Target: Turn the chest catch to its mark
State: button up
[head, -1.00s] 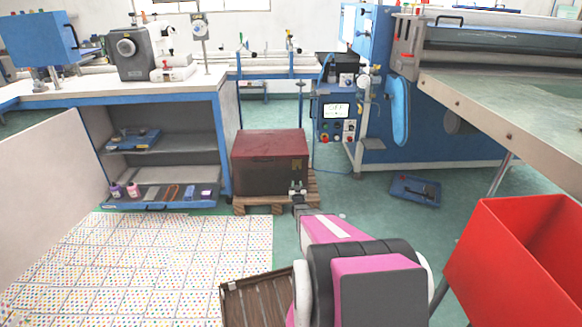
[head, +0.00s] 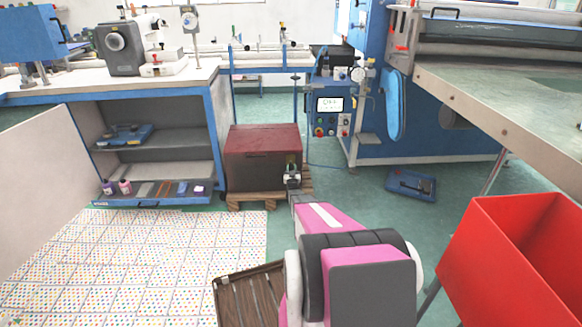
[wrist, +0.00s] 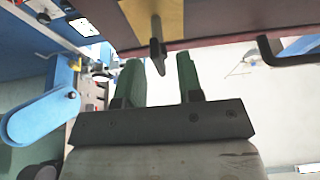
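The chest (head: 262,160), dark brown with a red lid, stands on a wooden pallet in the middle of the head view. In the wrist view its dark red-brown edge (wrist: 220,22) runs across the top. A yellowish plate (wrist: 150,18) is on it, and a dark catch (wrist: 157,52) hangs from there. My gripper (wrist: 159,66) is open, with one green finger on each side of the catch; I see gaps on both sides. In the head view my gripper (head: 292,168) is at the chest's right front and hides the catch. No separate mark is readable.
A shelf bench (head: 155,150) stands left of the chest. A control panel (head: 329,116) and blue machine are behind to the right. A blue tray (head: 411,185) lies on the floor, and a red bin (head: 500,250) stands at front right. A dark handle (wrist: 285,55) sticks out in the wrist view.

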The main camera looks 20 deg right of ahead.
jog(key=shift+x, duration=1.1)
grip_shut()
jog(key=shift+m, duration=0.5)
jog(key=m+h, duration=0.1)
jog(key=m, duration=0.1)
jog(key=m+g+h, duration=0.1)
jog(key=m+h, duration=0.1)
jog(key=m, duration=0.1)
jog(key=shift+g, duration=0.3)
jog(key=m+g+h, duration=0.1)
jog(key=m, duration=0.2)
jog(key=m+g+h, duration=0.1)
jog(key=m, duration=0.2)
jog(key=shift+d, duration=0.15)
jog(key=m+g, duration=0.1)
jog(key=m, duration=0.2)
jog(key=m+g, duration=0.1)
jog(key=m, duration=0.1)
jog(key=shift+s+f+m+h, duration=0.1)
jog(key=shift+m+h, duration=0.3)
jog(key=shift+d+f+m+g+y, duration=0.15)
jog(key=shift+m+g, duration=0.4)
jog(key=shift+m, duration=0.6)
jog(key=shift+a+m+g+y, duration=0.15)
jog(key=shift+m+g, duration=0.4)
jog(key=shift+m, duration=0.6)
jog(key=shift+d, duration=0.1)
